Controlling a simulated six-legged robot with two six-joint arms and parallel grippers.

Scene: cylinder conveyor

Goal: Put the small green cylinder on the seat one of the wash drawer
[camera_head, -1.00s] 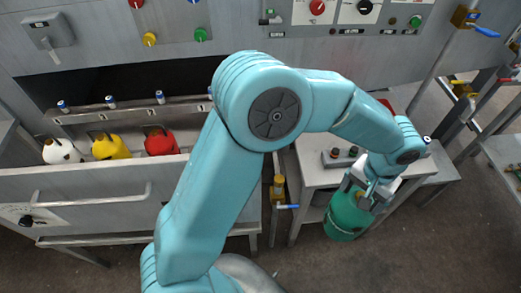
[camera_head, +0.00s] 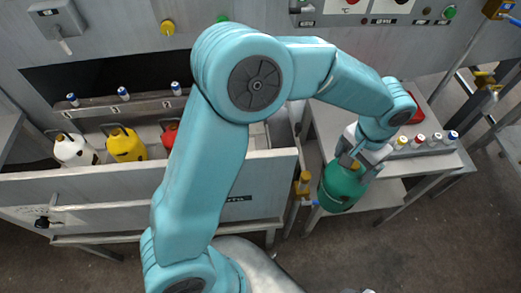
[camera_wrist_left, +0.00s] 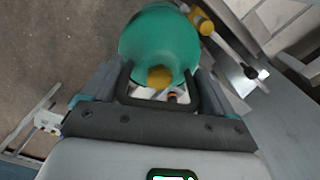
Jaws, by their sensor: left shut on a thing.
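The small green cylinder (camera_head: 342,188) hangs from my left gripper (camera_head: 358,162), to the right of the wash drawer. In the left wrist view the green cylinder (camera_wrist_left: 160,42) sits between the fingers of my left gripper (camera_wrist_left: 158,90), which is shut on its dark handle, with a yellow valve below. The wash drawer (camera_head: 130,190) is pulled out at the left. A white, a yellow (camera_head: 125,145) and a red container (camera_head: 170,134) stand in it. My right gripper is not in view.
A small side table (camera_head: 425,158) with several capped bottles and a red item stands right of the drawer. A yellow valve with a blue handle (camera_head: 303,183) sits at the drawer's right end, near the green cylinder. The floor (camera_head: 440,240) at the lower right is clear.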

